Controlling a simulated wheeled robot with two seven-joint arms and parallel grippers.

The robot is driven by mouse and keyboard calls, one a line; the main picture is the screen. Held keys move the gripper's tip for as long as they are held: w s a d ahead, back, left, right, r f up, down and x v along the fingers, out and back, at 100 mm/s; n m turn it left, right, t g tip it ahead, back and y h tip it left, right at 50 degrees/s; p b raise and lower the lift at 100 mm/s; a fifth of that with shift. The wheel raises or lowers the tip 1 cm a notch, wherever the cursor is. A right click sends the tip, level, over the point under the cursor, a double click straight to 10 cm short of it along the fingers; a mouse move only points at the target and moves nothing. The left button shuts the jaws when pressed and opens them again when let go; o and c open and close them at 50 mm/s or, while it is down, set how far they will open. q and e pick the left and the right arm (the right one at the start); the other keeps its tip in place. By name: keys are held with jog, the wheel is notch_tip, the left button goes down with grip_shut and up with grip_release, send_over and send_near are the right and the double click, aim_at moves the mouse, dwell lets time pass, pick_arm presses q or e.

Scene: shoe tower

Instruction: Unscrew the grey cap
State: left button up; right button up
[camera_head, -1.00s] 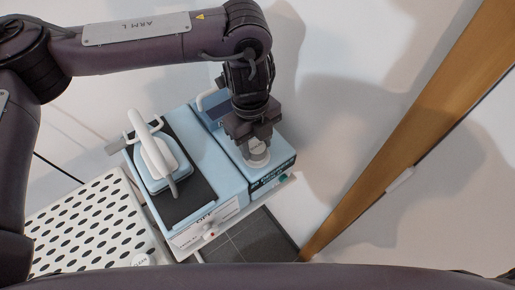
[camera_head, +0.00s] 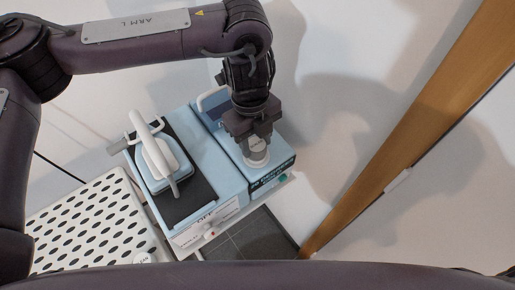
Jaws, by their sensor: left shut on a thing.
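The grey cap (camera_head: 257,156) is a short pale grey cylinder at the front end of the narrow light blue unit (camera_head: 222,139). My left gripper (camera_head: 256,142) comes down on it from above and is shut on it. The cap's upper part is hidden between the fingers. I cannot tell whether the cap has lifted off the unit. My right gripper is not in view.
Left of the cap, a light blue machine with a black top (camera_head: 187,200) carries a white-handled clamp (camera_head: 157,156). A white perforated board (camera_head: 95,225) lies at lower left.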

pick_arm(q)
jog(key=shift+r, duration=0.15)
jog(key=shift+r+p, duration=0.9)
jog(key=shift+r, duration=0.1)
